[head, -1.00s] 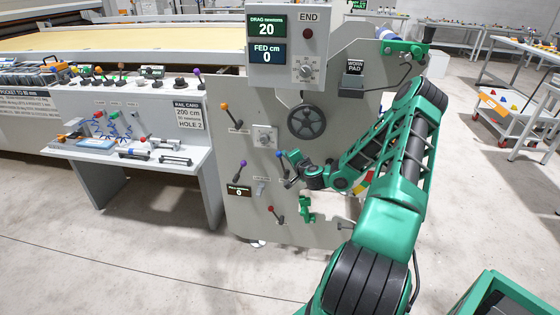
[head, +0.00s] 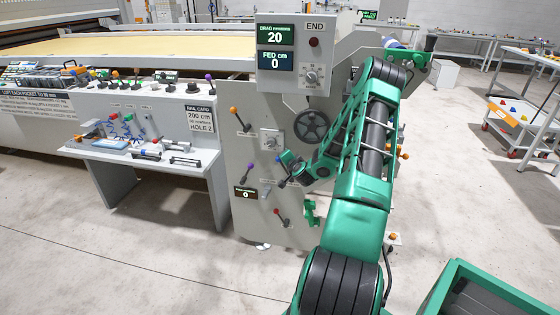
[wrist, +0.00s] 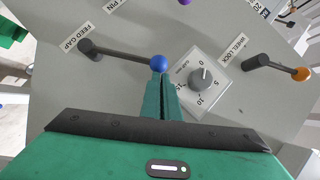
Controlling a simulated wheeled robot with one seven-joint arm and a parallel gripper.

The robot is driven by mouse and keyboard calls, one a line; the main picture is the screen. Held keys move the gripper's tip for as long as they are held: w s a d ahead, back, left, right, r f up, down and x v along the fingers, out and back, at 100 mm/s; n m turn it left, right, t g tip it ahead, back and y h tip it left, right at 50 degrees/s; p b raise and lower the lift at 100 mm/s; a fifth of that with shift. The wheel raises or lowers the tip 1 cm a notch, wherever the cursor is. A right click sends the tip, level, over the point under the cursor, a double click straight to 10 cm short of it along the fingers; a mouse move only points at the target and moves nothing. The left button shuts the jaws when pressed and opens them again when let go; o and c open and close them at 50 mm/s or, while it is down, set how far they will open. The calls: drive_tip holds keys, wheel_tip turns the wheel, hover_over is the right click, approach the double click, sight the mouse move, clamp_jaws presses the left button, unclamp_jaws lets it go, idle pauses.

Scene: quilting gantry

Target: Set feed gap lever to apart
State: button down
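The feed gap lever is a dark rod with a blue ball knob (wrist: 158,63). In the wrist view its pivot (wrist: 92,50) sits beside the FEED GAP label, and the rod runs from there to the knob. In the head view the blue knob (head: 279,158) shows on the grey end panel. My gripper (wrist: 159,78) has its green fingers close together with only a thin dark line between them. The fingertips are right at the knob in the wrist view; whether they touch it is unclear. In the head view my gripper (head: 284,165) is at the panel.
A dial (wrist: 200,80) is close to the right of my fingers. The orange-knobbed wheel lock lever (wrist: 300,73) is farther right. A handwheel (head: 310,126) and a purple-knobbed lever (head: 248,170) are nearby on the panel.

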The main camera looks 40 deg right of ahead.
drive_tip(key=shift+w+a, duration=0.35)
drive_tip(key=shift+a, duration=0.15)
drive_tip(key=s+a+r, duration=0.2)
drive_tip(key=s+r, duration=0.4)
drive_tip(key=s, duration=0.5)
drive_tip(key=shift+s+a+r, duration=0.15)
drive_tip(key=shift+a+r, duration=0.05)
drive_tip(key=shift+a, duration=0.2)
